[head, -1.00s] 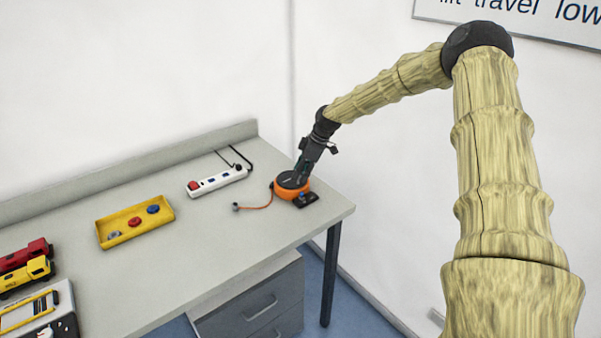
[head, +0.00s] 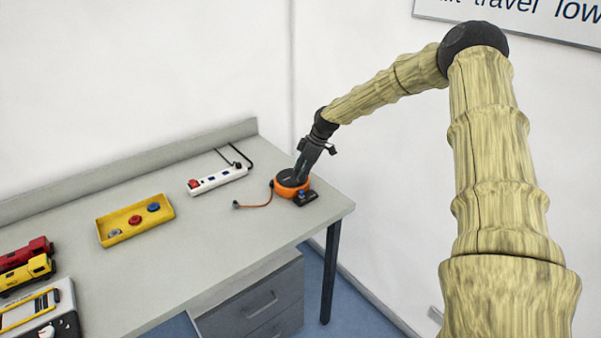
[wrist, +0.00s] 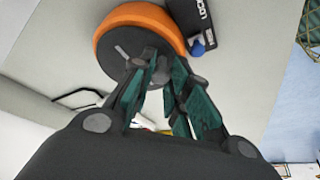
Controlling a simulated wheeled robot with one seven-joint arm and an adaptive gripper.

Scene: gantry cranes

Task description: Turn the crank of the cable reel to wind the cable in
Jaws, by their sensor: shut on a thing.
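The cable reel (head: 290,187) is an orange drum with a dark top face, at the far right part of the bench. In the wrist view the reel (wrist: 112,24) shows its orange rim and dark disc close up. A short orange cable (head: 258,206) runs left from it and ends in a dark plug (head: 236,204) on the bench. My gripper (head: 299,178) points down at the reel's top; in the wrist view its fingers (wrist: 172,62) are closed over the disc, shut on the crank, which they mostly hide.
A dark block with a blue knob (head: 304,197) sits against the reel. A white power strip (head: 218,180) lies behind and left. A yellow tray (head: 109,240) with several round pieces and toy trucks (head: 25,272) are farther left.

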